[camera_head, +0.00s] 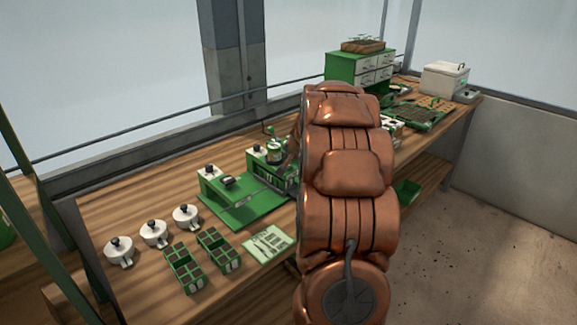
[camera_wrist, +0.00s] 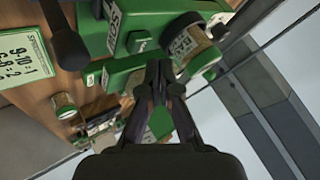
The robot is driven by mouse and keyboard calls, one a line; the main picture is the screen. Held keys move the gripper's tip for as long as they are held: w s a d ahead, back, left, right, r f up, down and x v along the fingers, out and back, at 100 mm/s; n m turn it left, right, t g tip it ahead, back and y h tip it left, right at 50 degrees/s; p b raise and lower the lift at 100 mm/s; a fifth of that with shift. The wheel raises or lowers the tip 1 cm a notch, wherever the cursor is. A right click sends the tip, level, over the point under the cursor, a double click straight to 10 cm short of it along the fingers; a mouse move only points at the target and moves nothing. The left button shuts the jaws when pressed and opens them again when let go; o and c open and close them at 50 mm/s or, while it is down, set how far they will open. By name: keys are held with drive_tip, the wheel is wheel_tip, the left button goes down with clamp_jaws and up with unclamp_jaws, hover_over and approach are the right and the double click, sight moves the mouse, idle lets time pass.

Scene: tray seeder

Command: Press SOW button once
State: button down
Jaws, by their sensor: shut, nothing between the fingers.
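The green tray seeder (camera_head: 243,203) sits on the wooden bench, with a black-knobbed block at its left end and a taller unit with a jar at its right end, partly behind my copper arm. In the wrist view, green seeder housings (camera_wrist: 125,18) with white labels show at close range, turned over. My gripper (camera_wrist: 162,70) is shut and empty, its fingertips together in front of a green block. I cannot tell whether the tips touch it. The head view hides my gripper behind my arm. No SOW button can be made out for certain; the label lettering is too small.
White lidded pots (camera_head: 153,233) and green cell trays (camera_head: 184,267) stand at the bench's left front, beside a printed card (camera_head: 268,244). A green drawer cabinet (camera_head: 345,72) and a white box (camera_head: 444,79) stand at the far end. A labelled jar (camera_wrist: 192,45) is close right of my fingertips.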

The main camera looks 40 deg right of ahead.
sight(289, 167)
drive_tip(key=shift+r+p, duration=1.7)
drive_tip(key=shift+r, duration=0.7)
drive_tip(key=shift+a, duration=0.1)
drive_tip(key=s+a+n+g+y, duration=0.1)
drive_tip(key=s+a+n+y, duration=0.15)
drive_tip(key=a, duration=0.85)
drive_tip(key=s+a+n+g+y, duration=0.1)
drive_tip(key=s+a+n, duration=0.25)
drive_tip(key=a, duration=0.75)
drive_tip(key=s+a+n+g+y, duration=0.2)
drive_tip(key=s+a, duration=0.2)
drive_tip(key=a, duration=0.8)
drive_tip(key=s+a+f+n+g, duration=0.1)
drive_tip(key=s+a+n+g, duration=0.2)
drive_tip(key=s, duration=1.1)
drive_tip(key=s+a+f+n+g+h, duration=0.1)
drive_tip(key=s+a+n+g, duration=0.2)
drive_tip(key=s, duration=1.1)
drive_tip(key=a, duration=0.3)
drive_tip(key=shift+a, duration=0.25)
